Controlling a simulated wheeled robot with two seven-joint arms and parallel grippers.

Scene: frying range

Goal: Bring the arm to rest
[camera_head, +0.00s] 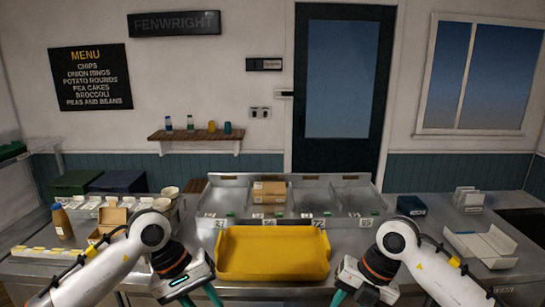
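My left arm comes in from the left, and its gripper (200,297) points down at the bottom edge, left of the yellow tray (272,275). Its two teal fingers stand apart with nothing seen between them. My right gripper (352,298) is at the bottom edge, right of the tray, with its teal fingers also apart. The fingertips of both are cut off by the frame's lower edge. Neither gripper visibly touches the tray, which looks empty and lies on the counter's front.
A steel unit with several numbered bays (340,197) stands behind the tray; one bay holds stacked brown boxes (269,190). An orange-brown bottle (62,222) and an open carton (108,222) are at left. An open white box (482,246) and dark blue container (411,205) are at right.

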